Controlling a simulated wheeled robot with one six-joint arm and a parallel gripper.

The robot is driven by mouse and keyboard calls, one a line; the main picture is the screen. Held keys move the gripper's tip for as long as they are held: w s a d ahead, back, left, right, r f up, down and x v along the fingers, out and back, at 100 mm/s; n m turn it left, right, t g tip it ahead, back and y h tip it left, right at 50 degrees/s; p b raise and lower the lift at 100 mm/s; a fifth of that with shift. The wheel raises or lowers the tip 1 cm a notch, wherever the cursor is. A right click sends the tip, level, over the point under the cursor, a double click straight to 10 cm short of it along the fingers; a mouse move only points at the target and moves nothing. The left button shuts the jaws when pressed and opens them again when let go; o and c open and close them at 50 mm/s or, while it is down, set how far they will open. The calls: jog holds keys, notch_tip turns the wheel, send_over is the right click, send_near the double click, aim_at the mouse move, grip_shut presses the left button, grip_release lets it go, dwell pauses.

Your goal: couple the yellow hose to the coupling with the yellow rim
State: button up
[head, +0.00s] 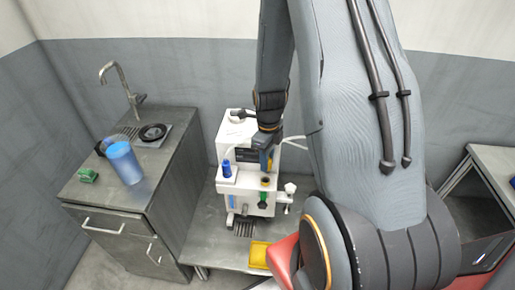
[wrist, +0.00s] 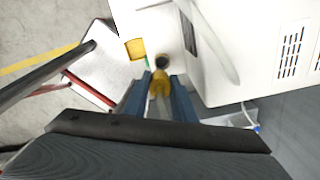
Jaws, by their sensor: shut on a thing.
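My gripper (head: 267,158) is shut on the yellow hose end (wrist: 159,84), at the front of the white machine (head: 229,130). In the wrist view the yellow end sits between the two blue-grey fingertips. The coupling with the yellow rim (head: 265,182) is on the machine's front ledge, just below the gripper in the head view. A dark round opening (wrist: 162,62) shows just ahead of the hose end in the wrist view. The two look close but apart; the exact gap cannot be told. My gripper hides most of the hose in the head view.
A blue fitting (head: 227,169) stands on the ledge left of the coupling, and a green handle (head: 263,199) hangs below it. A yellow tray (head: 259,255) lies on the bench in front. A sink counter with a blue cup (head: 125,162) stands to the left.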

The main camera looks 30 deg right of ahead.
jog(key=shift+w+d+f, duration=0.15)
jog(key=shift+w, duration=0.2)
jog(key=shift+f+b, duration=0.7)
jog(key=shift+f, duration=0.1)
jog(key=shift+f+b, duration=1.35)
jog(key=shift+f, duration=0.6)
jog(key=shift+a+f, duration=0.2)
jog(key=shift+f, duration=0.35)
jog(key=o, duration=0.8)
jog(key=shift+r+p, duration=3.65)
jog(key=shift+r, duration=1.85)
